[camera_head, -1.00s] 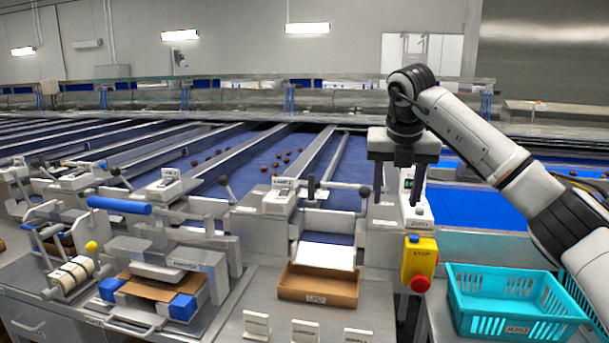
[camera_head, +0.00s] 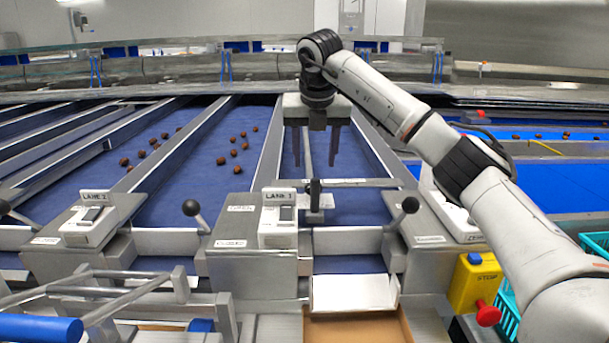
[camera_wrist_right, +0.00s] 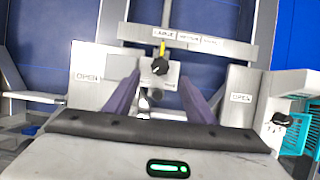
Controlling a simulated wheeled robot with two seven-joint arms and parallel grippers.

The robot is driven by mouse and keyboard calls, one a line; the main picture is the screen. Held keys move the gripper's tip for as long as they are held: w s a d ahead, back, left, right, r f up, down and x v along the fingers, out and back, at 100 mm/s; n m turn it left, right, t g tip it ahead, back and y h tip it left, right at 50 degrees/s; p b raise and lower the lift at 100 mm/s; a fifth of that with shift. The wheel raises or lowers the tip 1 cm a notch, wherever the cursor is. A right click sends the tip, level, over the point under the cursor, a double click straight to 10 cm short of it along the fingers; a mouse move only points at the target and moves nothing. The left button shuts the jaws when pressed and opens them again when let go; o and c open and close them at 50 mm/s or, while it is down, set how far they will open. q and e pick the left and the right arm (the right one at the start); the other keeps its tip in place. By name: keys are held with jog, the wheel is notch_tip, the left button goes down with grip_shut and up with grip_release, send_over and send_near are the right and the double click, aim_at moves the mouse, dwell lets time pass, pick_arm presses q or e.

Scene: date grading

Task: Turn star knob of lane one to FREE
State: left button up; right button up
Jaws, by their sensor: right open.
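The star knob (camera_wrist_right: 160,66) is a small dark knob with a yellow mark above it in the right wrist view, on a grey plate. My right gripper (camera_head: 316,160) is open, fingers pointing down, above and apparently behind that piece. In the wrist view the knob lies between the lines of the two fingers (camera_wrist_right: 159,80); contact is not visible. My left gripper is out of view.
A crossbar with labels (camera_wrist_right: 187,40) lies beyond the knob. Black ball levers (camera_head: 191,208) and (camera_head: 410,205) flank lane one. A yellow stop box with a red button (camera_head: 475,283) stands at the lower right. Dates (camera_head: 233,152) lie on the blue belt of the neighbouring lane.

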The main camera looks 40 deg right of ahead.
jog(key=p+x, duration=0.1)
jog(key=x, duration=0.6)
jog(key=shift+s+f, duration=0.1)
jog(key=shift+f, duration=0.05)
jog(key=shift+d+f, duration=0.1)
jog(key=shift+f, duration=0.4)
jog(key=c, duration=1)
jog(key=shift+c, duration=0.2)
